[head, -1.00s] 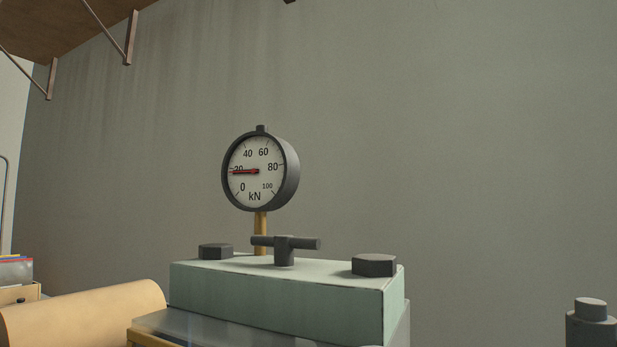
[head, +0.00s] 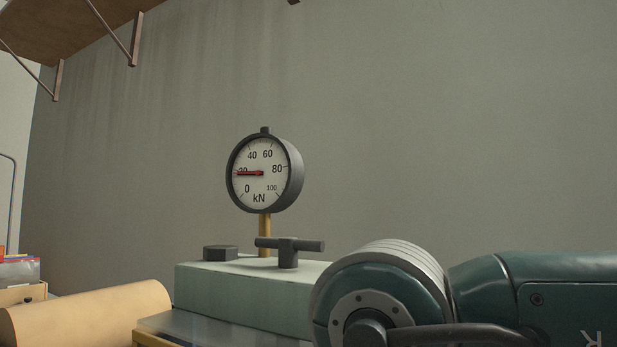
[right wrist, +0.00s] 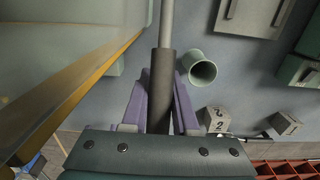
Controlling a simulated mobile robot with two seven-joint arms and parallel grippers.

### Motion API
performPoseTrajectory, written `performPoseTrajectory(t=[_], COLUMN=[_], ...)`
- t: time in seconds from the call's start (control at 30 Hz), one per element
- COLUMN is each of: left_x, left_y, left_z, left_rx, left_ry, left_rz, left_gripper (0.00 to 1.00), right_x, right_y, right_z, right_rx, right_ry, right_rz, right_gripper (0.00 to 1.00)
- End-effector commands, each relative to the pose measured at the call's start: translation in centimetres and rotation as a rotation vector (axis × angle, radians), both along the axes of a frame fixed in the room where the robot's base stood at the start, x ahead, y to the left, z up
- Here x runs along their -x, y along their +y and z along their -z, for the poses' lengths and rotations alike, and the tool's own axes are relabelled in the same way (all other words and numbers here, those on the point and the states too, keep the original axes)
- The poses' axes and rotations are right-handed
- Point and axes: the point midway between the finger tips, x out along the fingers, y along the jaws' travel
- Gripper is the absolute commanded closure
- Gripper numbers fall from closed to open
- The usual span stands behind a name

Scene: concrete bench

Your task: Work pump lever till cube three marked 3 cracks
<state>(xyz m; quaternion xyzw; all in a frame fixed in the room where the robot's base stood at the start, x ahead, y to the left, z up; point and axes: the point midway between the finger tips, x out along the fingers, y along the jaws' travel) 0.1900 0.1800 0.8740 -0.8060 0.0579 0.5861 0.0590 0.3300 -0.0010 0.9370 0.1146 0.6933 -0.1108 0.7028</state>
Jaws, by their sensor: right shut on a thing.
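The press's green top block (head: 245,285) stands in the head view, carrying a round gauge (head: 260,172) marked in kN. Its red needle points near 20. In the right wrist view the pump lever (right wrist: 161,75) is a grey rod with a dark grip. My right gripper (right wrist: 160,98), with purple fingers, is shut around that grip. A grey cube marked 2 (right wrist: 214,119) and another small grey cube (right wrist: 286,123) lie to the right, below. I cannot make out a cube marked 3, and the space inside the press is hidden. My left gripper is in neither view.
A pale green cup-like cylinder (right wrist: 200,70) is close to the lever's right. A red divided tray (right wrist: 290,169) is at the lower right. In the head view a brown roll (head: 85,310) lies left of the press, and a wooden shelf (head: 75,25) hangs above.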

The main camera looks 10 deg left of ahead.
Motion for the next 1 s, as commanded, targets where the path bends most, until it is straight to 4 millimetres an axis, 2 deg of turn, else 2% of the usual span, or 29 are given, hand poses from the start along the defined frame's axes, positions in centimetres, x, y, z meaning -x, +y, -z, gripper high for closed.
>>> performPoseTrajectory(t=[0.03,0.7,1.0], left_x=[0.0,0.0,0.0], left_y=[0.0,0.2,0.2], left_z=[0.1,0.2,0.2], left_rx=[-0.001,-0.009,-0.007], left_ry=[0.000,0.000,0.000], left_rz=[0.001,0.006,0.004], left_gripper=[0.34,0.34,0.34], right_x=[0.6,2.4,2.5], right_y=[-0.2,0.3,0.3], right_z=[1.1,7.9,8.8], right_rx=[0.013,0.013,0.012], right_ry=[0.014,0.026,0.024], right_rz=[-0.014,-0.014,-0.015], right_gripper=[1.00,1.00,1.00])
